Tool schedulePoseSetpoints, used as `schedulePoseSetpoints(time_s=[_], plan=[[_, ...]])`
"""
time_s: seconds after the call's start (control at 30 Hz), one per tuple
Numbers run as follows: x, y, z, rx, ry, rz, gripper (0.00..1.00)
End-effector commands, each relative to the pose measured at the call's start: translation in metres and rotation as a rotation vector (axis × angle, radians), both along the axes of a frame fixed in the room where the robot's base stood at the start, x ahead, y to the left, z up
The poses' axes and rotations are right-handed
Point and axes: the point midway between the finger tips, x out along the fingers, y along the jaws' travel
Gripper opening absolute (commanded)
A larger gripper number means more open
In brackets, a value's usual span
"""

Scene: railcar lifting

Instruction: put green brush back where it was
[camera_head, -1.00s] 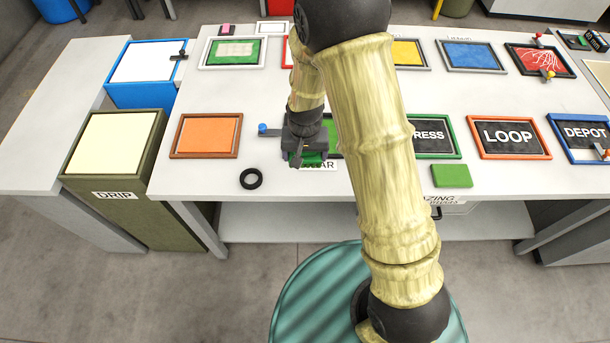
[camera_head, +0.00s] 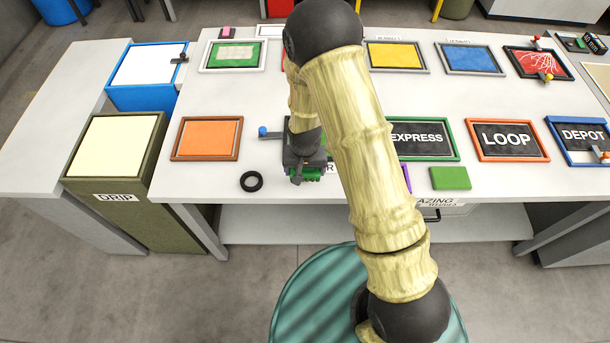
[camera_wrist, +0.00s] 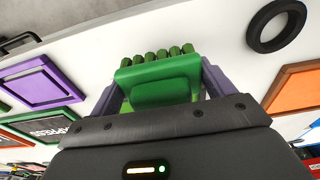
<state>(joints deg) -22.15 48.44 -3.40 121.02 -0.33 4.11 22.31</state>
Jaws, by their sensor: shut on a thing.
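The green brush (camera_wrist: 158,80) is between the two fingers of my gripper (camera_wrist: 160,88) in the wrist view, its row of several green bristle tufts pointing away from the palm. My gripper is shut on it. In the head view, my gripper (camera_head: 305,172) hangs above the near edge of the white table, and the green brush (camera_head: 308,174) shows below it. Whether the brush touches the table cannot be told. My arm hides part of the table behind the gripper.
A black ring (camera_head: 251,181) lies left of my gripper, near an orange framed panel (camera_head: 207,139). A green block (camera_head: 450,178) lies at the front edge to the right. EXPRESS (camera_head: 420,139), LOOP (camera_head: 508,139) and DEPOT (camera_head: 580,135) panels line the right. A purple frame (camera_wrist: 42,84) shows in the wrist view.

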Motion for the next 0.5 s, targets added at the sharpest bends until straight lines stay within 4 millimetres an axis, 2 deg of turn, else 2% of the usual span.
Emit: schedulePoseSetpoints(time_s=[0.3,0.5], plan=[[0.000,0.000,-0.036,-0.001,0.001,0.000,0.57],[0.000,0.000,-0.039,0.000,0.000,0.000,0.57]])
